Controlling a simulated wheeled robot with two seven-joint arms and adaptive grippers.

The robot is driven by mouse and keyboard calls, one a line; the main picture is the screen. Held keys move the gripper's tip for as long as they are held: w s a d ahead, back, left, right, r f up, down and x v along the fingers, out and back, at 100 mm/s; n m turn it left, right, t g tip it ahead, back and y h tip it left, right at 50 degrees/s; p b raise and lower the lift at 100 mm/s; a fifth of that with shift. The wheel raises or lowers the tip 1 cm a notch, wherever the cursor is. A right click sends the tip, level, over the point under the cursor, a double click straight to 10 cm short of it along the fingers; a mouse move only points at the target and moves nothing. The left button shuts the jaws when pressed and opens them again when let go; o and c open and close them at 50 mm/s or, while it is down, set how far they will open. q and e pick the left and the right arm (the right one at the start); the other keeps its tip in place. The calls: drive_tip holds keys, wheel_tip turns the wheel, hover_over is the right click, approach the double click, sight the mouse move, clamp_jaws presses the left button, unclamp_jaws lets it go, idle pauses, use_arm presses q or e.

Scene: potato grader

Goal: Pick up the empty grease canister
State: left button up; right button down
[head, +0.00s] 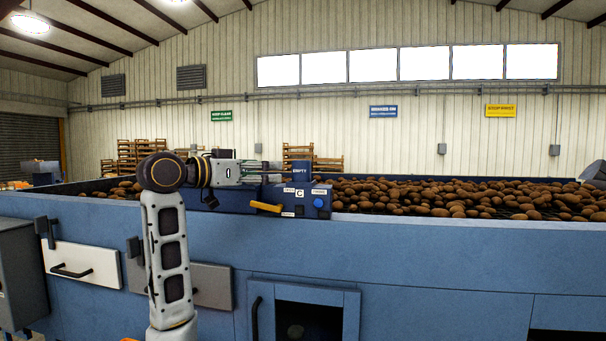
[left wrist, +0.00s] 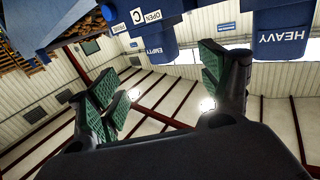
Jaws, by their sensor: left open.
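The empty grease canister (head: 301,168) is dark blue with a white EMPTY label and stands on the blue machine's near rim, above a panel marked C. In the left wrist view the canister (left wrist: 158,44) appears upside down, beyond the gap between my fingers. My left gripper (head: 274,173) reaches in from the left at the canister's height, close to its left side. In the left wrist view its green-padded fingers (left wrist: 160,84) are apart with nothing between them. A second blue canister labelled HEAVY (left wrist: 283,40) shows there too. My right gripper is not in view.
The grader's bed holds many potatoes (head: 450,196) behind the blue front wall (head: 430,240). Below the canister are a yellow handle (head: 266,207) and a blue knob (head: 318,202). Wooden racks (head: 135,155) stand at the back. The air above the bed is clear.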

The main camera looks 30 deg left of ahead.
sight(294, 171)
use_arm(q)
drive_tip(key=p+x, duration=0.2)
drive_tip(key=x, duration=0.6)
drive_tip(key=shift+s, duration=0.1)
drive_tip(key=shift+w+d, duration=0.15)
drive_tip(key=shift+w, duration=0.3)
drive_tip(key=shift+p+x, duration=1.25)
drive_tip(key=shift+x, duration=0.4)
drive_tip(key=shift+p+x, duration=0.3)
drive_tip(key=shift+x, duration=0.65)
drive_tip(key=shift+w, duration=0.1)
